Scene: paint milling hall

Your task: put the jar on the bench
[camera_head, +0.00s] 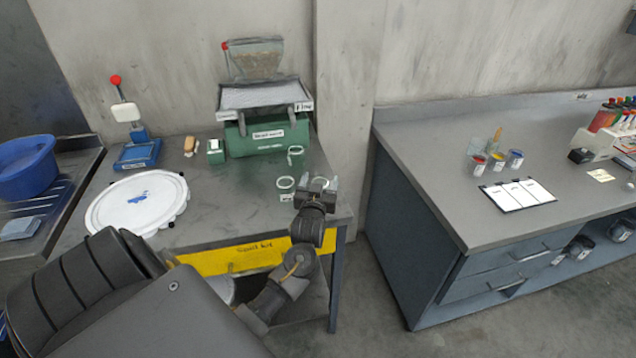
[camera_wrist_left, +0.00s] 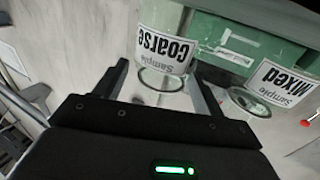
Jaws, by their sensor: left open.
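Small clear jars with pale rims stand on the left steel table: one by the green machine (camera_head: 295,153), one farther forward (camera_head: 285,187), and one at my left gripper (camera_head: 319,184). My left gripper (camera_head: 318,181) is open at the table's right front corner. In the left wrist view, a jar labelled "Sample Coarse" (camera_wrist_left: 165,47) shows between the open fingers (camera_wrist_left: 158,85), and one labelled "Sample Mixed" (camera_wrist_left: 281,84) shows to the right. I cannot tell whether the fingers touch a jar. A grey bench (camera_head: 425,155) with drawers stands on the right. My right gripper is not in view.
The left table also holds a green machine (camera_head: 268,135), a round white tray (camera_head: 108,210) and a blue-based stand (camera_head: 138,153). On the bench are paint pots (camera_head: 496,161), a white chart (camera_head: 517,195) and a bottle rack (camera_head: 600,140). The bench's left part is clear.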

